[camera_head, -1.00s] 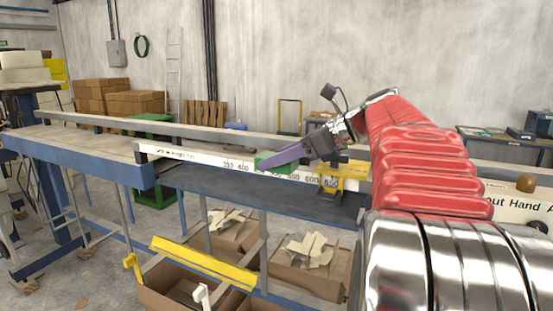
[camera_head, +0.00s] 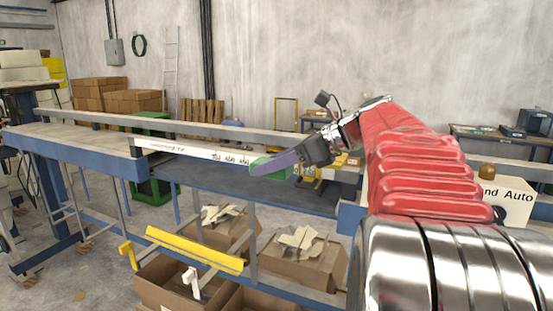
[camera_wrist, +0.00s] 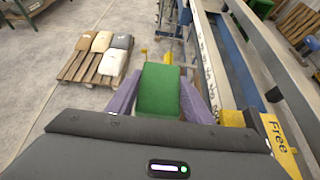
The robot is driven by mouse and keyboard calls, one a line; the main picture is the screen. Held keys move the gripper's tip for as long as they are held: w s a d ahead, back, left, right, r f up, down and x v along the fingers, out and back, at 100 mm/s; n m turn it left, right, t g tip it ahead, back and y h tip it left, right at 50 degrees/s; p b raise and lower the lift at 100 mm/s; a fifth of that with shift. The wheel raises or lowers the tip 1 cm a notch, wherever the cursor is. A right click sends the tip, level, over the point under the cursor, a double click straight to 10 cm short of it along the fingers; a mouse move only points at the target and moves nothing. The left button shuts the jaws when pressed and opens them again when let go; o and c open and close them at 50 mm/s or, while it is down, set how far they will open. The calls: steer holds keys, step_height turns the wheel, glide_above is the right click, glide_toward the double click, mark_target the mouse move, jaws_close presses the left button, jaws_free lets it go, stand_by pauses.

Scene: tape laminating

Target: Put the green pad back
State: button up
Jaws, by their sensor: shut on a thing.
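The green pad (camera_wrist: 159,90) is between the two purple fingers of my gripper (camera_wrist: 160,95) in the wrist view, and my gripper is shut on it. In the head view the green pad (camera_head: 268,168) shows at the fingers of my gripper (camera_head: 275,165), in front of the white ruler rail (camera_head: 190,152). The pad appears held off the bench; whether it touches the rail is unclear. Part of the pad is hidden by the near finger.
A blue-framed bench (camera_head: 240,187) runs below the gripper. A yellow bracket (camera_head: 345,163) is right of the fingers. Cardboard boxes (camera_head: 290,280) stand on the floor under the bench. A pallet with several sacks (camera_wrist: 93,66) shows in the wrist view.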

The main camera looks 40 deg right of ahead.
steer(key=w+a+f+m, duration=0.1)
steer(key=w+a+f, duration=0.1)
steer(key=a+f, duration=0.5)
steer(key=w+a+f+h, duration=0.1)
steer(key=a+f, duration=0.7)
steer(key=f, duration=0.8)
steer(key=w+a+f+m+t+h, duration=0.1)
steer(key=w+a+f, duration=0.3)
steer(key=a+f, duration=0.4)
step_height(320, 180, down, 5)
steer(key=shift+r+m, duration=0.15)
steer(key=shift+m, duration=0.15)
steer(key=shift+d, duration=0.1)
